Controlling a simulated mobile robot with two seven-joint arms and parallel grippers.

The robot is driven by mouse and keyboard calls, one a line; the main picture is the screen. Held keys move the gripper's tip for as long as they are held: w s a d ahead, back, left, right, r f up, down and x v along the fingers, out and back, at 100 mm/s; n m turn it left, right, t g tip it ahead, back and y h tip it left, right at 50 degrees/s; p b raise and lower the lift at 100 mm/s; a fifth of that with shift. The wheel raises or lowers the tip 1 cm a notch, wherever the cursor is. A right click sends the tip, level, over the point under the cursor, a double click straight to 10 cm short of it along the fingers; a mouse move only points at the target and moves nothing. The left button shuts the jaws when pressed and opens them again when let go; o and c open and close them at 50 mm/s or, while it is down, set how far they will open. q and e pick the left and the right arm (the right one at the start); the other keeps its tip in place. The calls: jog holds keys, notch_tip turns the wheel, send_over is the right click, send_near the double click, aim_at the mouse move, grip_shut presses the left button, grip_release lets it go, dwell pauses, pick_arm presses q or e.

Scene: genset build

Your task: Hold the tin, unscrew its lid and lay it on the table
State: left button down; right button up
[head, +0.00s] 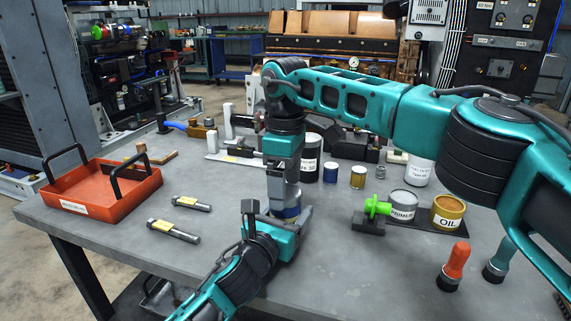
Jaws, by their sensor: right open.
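A tin (291,213) with a blue band stands near the middle of the table, mostly hidden by my grippers. Its lid is hidden under my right gripper (284,196), which points straight down over it and is open. My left gripper (279,218) reaches in low from the front left, with a finger on either side of the tin. Whether its fingers press on the tin cannot be told. The grey table (225,262) has bare surface around the tin.
An orange tray (104,202) stands at the left, with two bolts (173,232) beside it. Behind stand a labelled can (310,160), a blue tin (330,173) and a yellow tin (358,177). At right are a primer tin (403,204), an OIL tin (447,213) and an orange-handled tool (455,264).

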jog(key=shift+f, duration=0.4)
jog(key=shift+c, duration=0.4)
